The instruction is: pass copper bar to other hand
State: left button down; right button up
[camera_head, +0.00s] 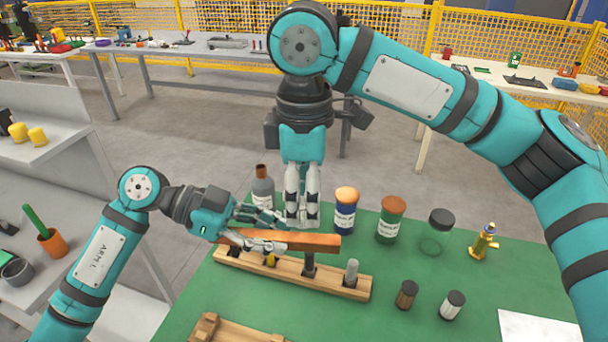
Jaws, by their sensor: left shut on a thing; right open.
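The copper bar (318,242) lies level above the wooden rack, with its right part bare. My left gripper (276,233) comes in from the left and is shut on the bar's left half; its fingers hide part of the bar. My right gripper (302,218) points straight down from above. Its open fingertips end close to the bar's right half, and I cannot tell whether they touch it.
A wooden rack (347,287) with upright pegs stands below the bar on the green table (395,320). Labelled jars (390,220), a glass jar (432,242) and a brass piece (484,242) stand to the right. Two small vials (452,305) stand in front of them.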

aim_at(304, 236)
notch_tip(304, 236, down, 8)
jog(key=shift+f, duration=0.2)
grip_shut()
dwell(0.4)
pick_arm(q)
jog(key=c, duration=1)
grip_release()
